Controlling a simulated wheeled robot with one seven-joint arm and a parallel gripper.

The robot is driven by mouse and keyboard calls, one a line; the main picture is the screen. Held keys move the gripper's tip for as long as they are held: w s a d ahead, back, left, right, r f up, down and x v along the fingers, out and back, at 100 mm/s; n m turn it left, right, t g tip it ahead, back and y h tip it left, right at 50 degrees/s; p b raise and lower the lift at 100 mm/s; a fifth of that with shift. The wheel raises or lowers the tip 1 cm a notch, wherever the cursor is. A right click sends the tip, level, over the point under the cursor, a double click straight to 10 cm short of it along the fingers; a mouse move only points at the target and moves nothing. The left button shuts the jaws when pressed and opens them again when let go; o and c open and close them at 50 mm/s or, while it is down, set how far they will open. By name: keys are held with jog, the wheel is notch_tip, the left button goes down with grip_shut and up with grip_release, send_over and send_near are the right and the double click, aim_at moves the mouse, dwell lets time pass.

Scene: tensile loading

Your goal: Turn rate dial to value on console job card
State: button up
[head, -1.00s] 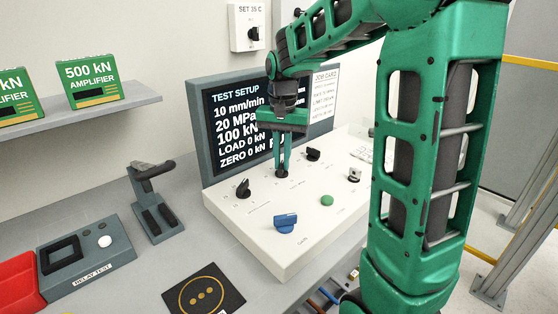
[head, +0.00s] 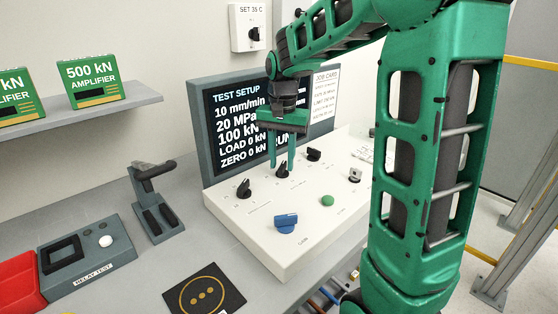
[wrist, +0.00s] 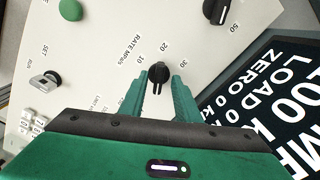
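The rate dial (wrist: 158,72) is a black knob marked 10, 20 and 30 under "RATE MPa/s" in the wrist view. It shows in the head view (head: 282,171) as the middle black knob on the white console (head: 250,220). I cannot tell its pointer's direction clearly. My gripper (wrist: 162,83) is open, with its two green fingers apart on either side of the dial and visible gaps; it also shows in the head view (head: 284,160). The screen (head: 222,130) reads "20 MPa", partly hidden by my gripper. The job card (head: 325,88) has text too small to read surely.
Two other black knobs, left (head: 244,188) and right (head: 313,155), flank the dial. A blue lever (head: 286,222), green button (head: 327,200) and metal set switch (head: 355,174) are on the console. The screen stands close behind my gripper.

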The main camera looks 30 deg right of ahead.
aim_at(282, 164)
notch_tip(282, 164, up, 11)
jog(key=shift+f, duration=0.15)
dwell(0.4)
dwell(0.5)
